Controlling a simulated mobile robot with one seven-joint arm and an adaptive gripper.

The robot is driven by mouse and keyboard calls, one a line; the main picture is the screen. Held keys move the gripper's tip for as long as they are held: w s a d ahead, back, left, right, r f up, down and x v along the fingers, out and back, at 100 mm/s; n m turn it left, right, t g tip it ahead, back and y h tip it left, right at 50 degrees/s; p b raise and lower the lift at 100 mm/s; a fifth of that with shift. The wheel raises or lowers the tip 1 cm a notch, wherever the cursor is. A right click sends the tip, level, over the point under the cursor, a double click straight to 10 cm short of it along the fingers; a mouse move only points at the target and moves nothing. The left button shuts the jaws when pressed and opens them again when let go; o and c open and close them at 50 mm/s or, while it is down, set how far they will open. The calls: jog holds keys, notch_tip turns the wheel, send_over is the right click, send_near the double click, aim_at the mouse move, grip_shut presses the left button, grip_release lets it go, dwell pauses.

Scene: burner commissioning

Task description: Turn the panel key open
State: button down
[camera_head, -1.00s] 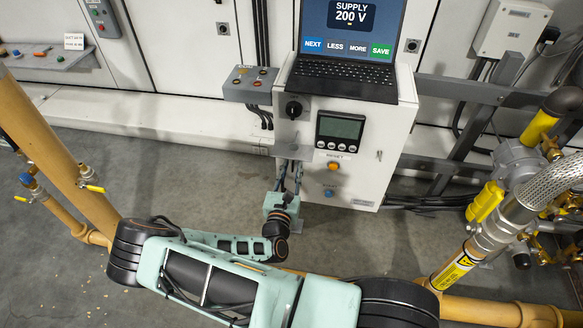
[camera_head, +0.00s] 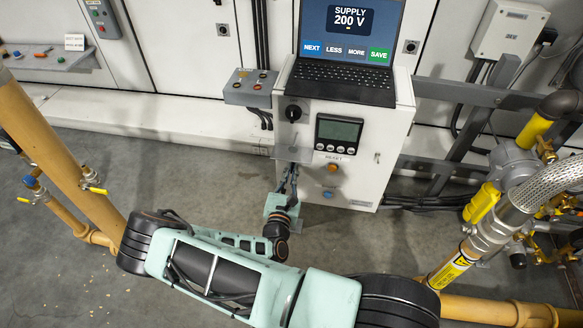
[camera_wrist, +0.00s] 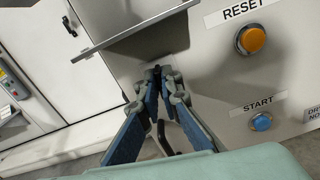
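The white control panel (camera_head: 350,178) stands in front of my arm. My gripper (camera_wrist: 160,73) reaches up to the panel's lower left face, under a grey plate (camera_wrist: 130,30) that juts out from it; it also shows in the head view (camera_head: 290,170). Its blue-padded fingertips are close together at a small dark part, and I cannot tell whether they hold it. No key shows clearly at the fingertips. A small key-like fitting (camera_head: 378,157) is on the panel's right side, away from my gripper. A black rotary knob (camera_head: 293,112) sits above the plate.
An orange RESET button (camera_wrist: 251,39) and a blue START button (camera_wrist: 261,121) are right of my gripper. A laptop (camera_head: 345,75) rests on the panel. A grey switch box (camera_head: 248,86) is left of it. Yellow gas pipes (camera_head: 65,150) flank both sides.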

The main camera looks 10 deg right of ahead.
jog(key=m+p, duration=0.3)
jog(key=shift+d+r+m, duration=0.1)
jog(key=shift+r+m, duration=0.1)
jog(key=shift+m, duration=0.1)
jog(key=shift+f+m+p, duration=0.2)
jog(key=shift+m+p, duration=1.7)
jog(key=shift+m, duration=1.25)
jog(key=shift+f+m+p, duration=0.15)
jog(key=shift+m+p, duration=1.7)
jog(key=shift+m, duration=1.3)
jog(key=c, duration=2.2)
grip_release()
jog(key=shift+o, duration=0.2)
jog(key=shift+s, duration=0.1)
jog(key=v, duration=0.7)
jog(key=shift+s, duration=0.2)
